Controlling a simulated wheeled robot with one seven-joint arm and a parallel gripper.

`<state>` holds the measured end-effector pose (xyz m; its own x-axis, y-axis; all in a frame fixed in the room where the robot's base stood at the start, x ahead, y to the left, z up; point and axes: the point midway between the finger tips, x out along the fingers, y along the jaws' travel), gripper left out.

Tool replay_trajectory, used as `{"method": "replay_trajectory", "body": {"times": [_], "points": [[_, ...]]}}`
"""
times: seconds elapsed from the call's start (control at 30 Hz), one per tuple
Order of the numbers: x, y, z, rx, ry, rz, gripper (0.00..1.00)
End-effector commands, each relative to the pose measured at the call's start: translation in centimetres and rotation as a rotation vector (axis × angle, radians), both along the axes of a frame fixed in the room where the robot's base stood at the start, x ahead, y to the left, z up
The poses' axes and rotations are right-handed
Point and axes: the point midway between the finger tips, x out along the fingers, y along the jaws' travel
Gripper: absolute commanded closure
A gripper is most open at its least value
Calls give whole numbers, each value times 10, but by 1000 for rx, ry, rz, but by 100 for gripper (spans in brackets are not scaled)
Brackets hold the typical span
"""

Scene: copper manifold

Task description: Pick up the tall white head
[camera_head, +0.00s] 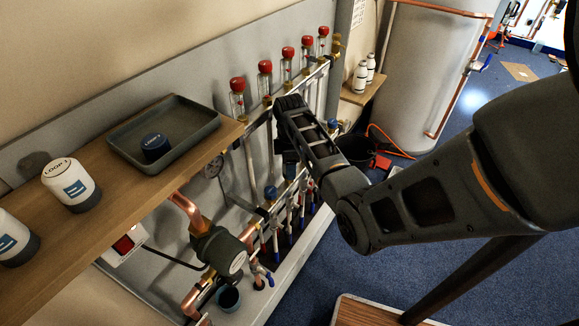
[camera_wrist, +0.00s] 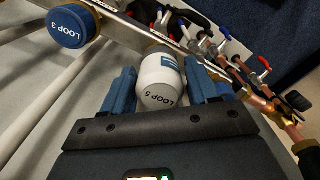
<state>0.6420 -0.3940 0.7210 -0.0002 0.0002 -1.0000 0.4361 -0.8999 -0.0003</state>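A white head marked LOOP 5 (camera_wrist: 160,88) shows in the wrist view, with a blue patch on its side. It sits at the metal manifold bar, its marked end facing my camera. My gripper (camera_wrist: 161,85) is open, with one blue finger on each side of the head. The fingers are very close to its sides; I cannot tell if they touch. In the head view my arm reaches over the manifold (camera_head: 263,125) and hides this head and the fingertips.
A blue LOOP 3 cap (camera_wrist: 76,26) is left of the head on the bar. Red and blue valve handles (camera_wrist: 260,64) are to the right.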

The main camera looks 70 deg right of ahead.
Motion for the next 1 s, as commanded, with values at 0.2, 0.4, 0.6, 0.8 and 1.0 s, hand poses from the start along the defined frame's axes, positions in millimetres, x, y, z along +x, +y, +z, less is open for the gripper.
{"method": "replay_trajectory", "body": {"times": [0.2,0.4,0.6,0.8,1.0], "points": [[0,0,0,0,0,0,62],[0,0,0,0,0,0,81],[0,0,0,-1,0,0,85],[1,-1,10,-3,-3,0,85],[-3,-5,46,-4,-3,-3,85]]}}
